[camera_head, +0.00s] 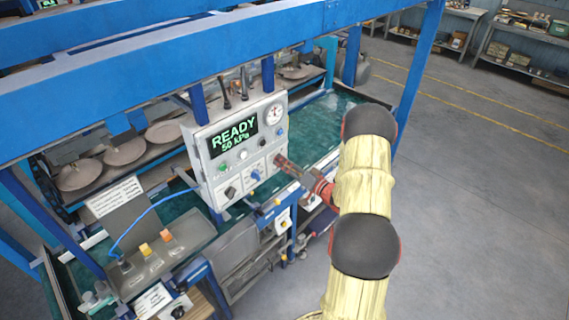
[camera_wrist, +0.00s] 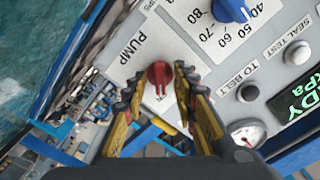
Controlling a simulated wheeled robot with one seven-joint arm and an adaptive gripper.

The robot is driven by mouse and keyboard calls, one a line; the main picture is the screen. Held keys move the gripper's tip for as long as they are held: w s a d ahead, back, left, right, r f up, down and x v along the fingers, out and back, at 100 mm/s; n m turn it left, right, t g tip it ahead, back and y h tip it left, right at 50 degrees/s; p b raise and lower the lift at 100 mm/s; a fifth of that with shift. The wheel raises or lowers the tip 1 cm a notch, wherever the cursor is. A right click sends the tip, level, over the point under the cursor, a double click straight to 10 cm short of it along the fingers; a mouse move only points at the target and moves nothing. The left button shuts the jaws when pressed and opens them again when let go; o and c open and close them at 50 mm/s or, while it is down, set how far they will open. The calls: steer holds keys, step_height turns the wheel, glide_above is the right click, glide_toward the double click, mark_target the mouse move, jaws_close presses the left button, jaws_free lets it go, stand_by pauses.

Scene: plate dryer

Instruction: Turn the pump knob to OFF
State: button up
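The pump knob (camera_wrist: 160,74) is a small red knob on a pale panel marked PUMP, at the centre of the wrist view. Small lettering shows beside it, but I cannot read it surely. My gripper (camera_wrist: 157,77) is open, with one finger on each side of the knob. A gap shows between the knob and each finger, so it is not gripped.
The display (camera_head: 234,133) reads READY 50 kPa. A blue dial (camera_wrist: 231,9), a TO BELT button (camera_wrist: 248,93), a SEAL TEST button (camera_wrist: 297,52) and a gauge (camera_wrist: 247,133) are near the knob. A blue frame beam (camera_head: 170,75) passes above the box.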

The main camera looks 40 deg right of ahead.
steer(key=c, duration=0.4)
jaws_close()
